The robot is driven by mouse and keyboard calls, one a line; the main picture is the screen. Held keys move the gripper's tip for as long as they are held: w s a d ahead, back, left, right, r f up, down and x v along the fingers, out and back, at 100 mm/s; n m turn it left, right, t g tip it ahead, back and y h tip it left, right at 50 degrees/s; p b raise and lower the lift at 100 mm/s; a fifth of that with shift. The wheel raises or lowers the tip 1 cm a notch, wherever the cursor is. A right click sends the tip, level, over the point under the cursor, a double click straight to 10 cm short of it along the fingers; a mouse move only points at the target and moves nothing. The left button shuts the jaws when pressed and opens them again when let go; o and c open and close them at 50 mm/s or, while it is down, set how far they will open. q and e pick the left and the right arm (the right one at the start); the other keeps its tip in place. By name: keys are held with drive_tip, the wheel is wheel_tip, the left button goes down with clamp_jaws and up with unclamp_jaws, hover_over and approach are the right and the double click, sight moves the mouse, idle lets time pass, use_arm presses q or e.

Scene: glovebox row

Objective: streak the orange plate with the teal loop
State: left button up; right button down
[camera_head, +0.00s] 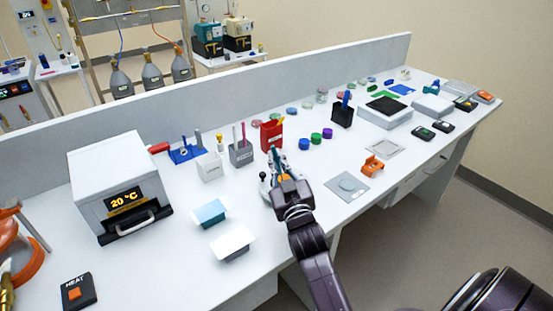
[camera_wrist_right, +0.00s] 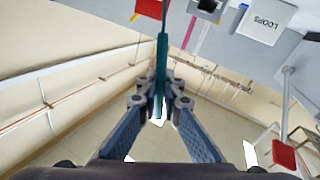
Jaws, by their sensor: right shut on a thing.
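My right gripper (camera_head: 279,165) is shut on the teal loop (camera_wrist_right: 162,75), seen in the right wrist view as a thin stick standing out from between the fingertips (camera_wrist_right: 159,107). In the head view the gripper is over the bench, in front of the red holder (camera_head: 271,136); the loop (camera_head: 276,156) shows only as a small dark teal bit. Several small round dishes lie along the back of the bench, one of them reddish (camera_head: 256,123); I cannot tell which is the orange plate. A clear dish (camera_head: 347,184) lies on a grey mat right of my gripper. My left gripper is not in view.
A white loops box (camera_head: 210,171) and a grey holder (camera_head: 241,155) stand left of my right gripper. A heater box (camera_head: 112,180) is further left. An orange stand (camera_head: 372,166) is right of the mat.

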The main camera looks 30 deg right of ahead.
drive_tip(key=shift+w+d+p, duration=0.15)
drive_tip(key=shift+d+p, duration=0.65)
drive_tip(key=shift+d, duration=0.7)
idle(1.4)
drive_tip(key=shift+w, duration=0.4)
drive_tip(key=shift+s+a+p, duration=0.1)
drive_tip(key=shift+a+p, duration=0.4)
drive_tip(key=shift+a, duration=1.1)
idle(1.7)
drive_tip(key=shift+w, duration=0.4)
idle(0.3)
drive_tip(key=shift+d, duration=0.4)
